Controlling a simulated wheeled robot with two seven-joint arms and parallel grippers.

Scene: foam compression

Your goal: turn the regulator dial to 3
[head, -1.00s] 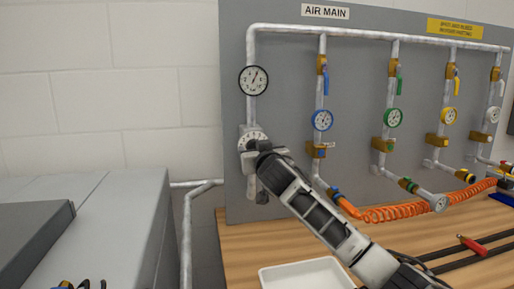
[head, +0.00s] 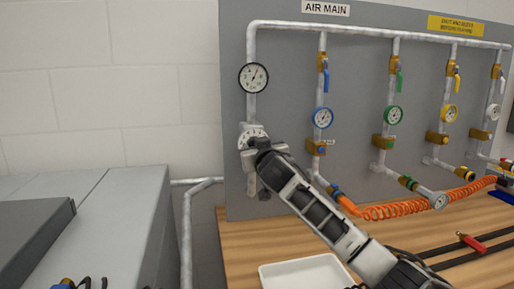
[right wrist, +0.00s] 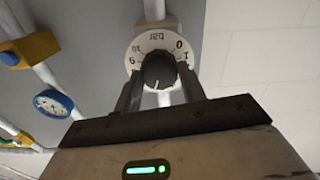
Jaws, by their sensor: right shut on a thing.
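The regulator dial is a white round scale plate (head: 251,137) with numbers, on the grey pipe under the air main gauge (head: 253,77). In the right wrist view the scale plate (right wrist: 133,60) appears upside down, with "bar" at the top and the 0 and 1 to its right. Its black ridged knob (right wrist: 159,70) sits between the two fingers of my right gripper (right wrist: 160,88), which is shut on it. A white mark on the knob points down in that view, away from "bar". The lower scale is partly hidden by the knob and fingers. My left gripper is not clearly seen.
An orange coiled hose (head: 395,211), a white tray (head: 305,273) and a red-handled tool (head: 471,242) lie at the wooden bench (head: 236,250).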

